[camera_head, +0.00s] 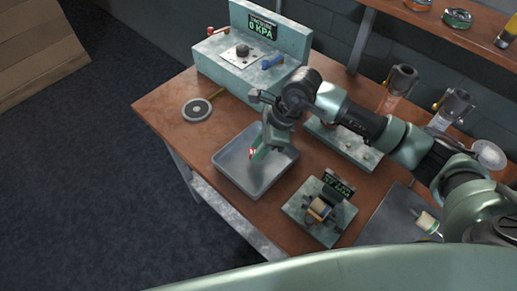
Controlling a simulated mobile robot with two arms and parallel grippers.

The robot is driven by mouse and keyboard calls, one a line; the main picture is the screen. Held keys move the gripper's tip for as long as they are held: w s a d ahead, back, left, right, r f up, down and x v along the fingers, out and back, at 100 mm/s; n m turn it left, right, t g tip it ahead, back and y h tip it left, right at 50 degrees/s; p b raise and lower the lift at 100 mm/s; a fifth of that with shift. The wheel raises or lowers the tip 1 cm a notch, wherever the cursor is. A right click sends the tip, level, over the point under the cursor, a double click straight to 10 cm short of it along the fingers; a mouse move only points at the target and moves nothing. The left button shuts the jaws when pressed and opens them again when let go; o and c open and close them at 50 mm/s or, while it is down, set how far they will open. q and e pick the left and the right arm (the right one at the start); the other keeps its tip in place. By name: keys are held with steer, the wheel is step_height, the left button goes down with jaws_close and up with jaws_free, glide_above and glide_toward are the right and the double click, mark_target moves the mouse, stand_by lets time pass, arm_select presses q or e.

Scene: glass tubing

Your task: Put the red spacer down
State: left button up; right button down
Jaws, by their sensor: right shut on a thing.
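A small red and white piece, which looks like the red spacer (252,154), shows at the fingertips of my right gripper (260,151). My right gripper points down over the grey tray (229,184) and is shut on the spacer. The spacer is mostly hidden by the fingers. I cannot tell whether it touches the tray floor. My left gripper is not in view.
A pressure console (215,60) with a "0 KPA" display stands behind the tray. A round grey disc (197,110) lies to the left. A small fixture (301,206) with a display stands right of the tray. A dark mat (385,225) lies further right.

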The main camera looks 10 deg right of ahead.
steer(key=shift+f, duration=0.9)
steer(key=c, duration=1.2)
jaws_free()
steer(key=shift+b+v, duration=1.65)
steer(key=shift+v, duration=4.5)
